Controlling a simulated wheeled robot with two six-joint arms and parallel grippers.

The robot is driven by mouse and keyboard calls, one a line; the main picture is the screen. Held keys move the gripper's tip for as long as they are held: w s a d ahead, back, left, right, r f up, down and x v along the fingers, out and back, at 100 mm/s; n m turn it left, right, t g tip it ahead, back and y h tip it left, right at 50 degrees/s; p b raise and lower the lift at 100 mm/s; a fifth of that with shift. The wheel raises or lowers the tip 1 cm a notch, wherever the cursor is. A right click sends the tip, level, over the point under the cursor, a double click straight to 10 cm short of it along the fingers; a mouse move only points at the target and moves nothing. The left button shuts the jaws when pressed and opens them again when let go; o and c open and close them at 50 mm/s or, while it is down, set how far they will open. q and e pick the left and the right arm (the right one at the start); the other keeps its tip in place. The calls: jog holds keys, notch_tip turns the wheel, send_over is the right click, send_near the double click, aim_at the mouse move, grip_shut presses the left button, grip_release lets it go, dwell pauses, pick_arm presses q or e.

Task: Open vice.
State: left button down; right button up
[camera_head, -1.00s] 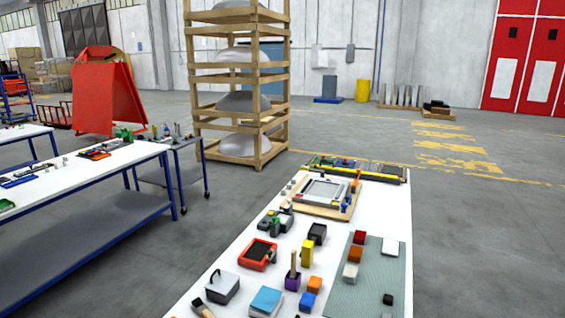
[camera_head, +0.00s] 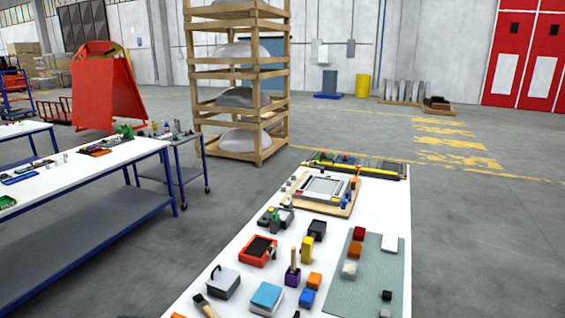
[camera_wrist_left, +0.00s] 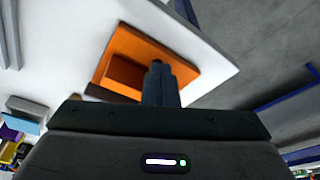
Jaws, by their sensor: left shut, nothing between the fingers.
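A small grey and green device (camera_head: 275,218) stands near the left edge of the near white bench in the head view. It may be the vice, but it is too small to tell, and so is the state of its jaws. My left gripper (camera_wrist_left: 160,72) is shut and empty in the left wrist view. Its fingertips show in front of an orange tray (camera_wrist_left: 183,60) with a brown block (camera_wrist_left: 124,74); I cannot tell whether they touch. Neither gripper shows in the head view.
The near bench (camera_head: 225,260) holds several blocks and a red tray with a dark inside (camera_head: 258,250). A grey-green mat (camera_head: 370,290) lies on its right side. Another bench (camera_head: 60,175) stands left. A wooden rack (camera_head: 190,75) stands behind, with open floor to the right.

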pick_arm(q)
jog(key=shift+w+d+r, duration=0.15)
jog(key=shift+d, duration=0.1)
dwell(0.4)
jog(key=shift+s+d, duration=0.1)
jog(key=shift+s, duration=0.2)
jog(key=shift+w+v, duration=0.2)
jog(key=shift+v, duration=0.75)
jog(key=shift+w+v, duration=0.2)
jog(key=shift+v, duration=0.7)
jog(key=shift+w+v, duration=0.15)
jog(key=shift+v, duration=0.8)
jog(key=shift+r, duration=0.15)
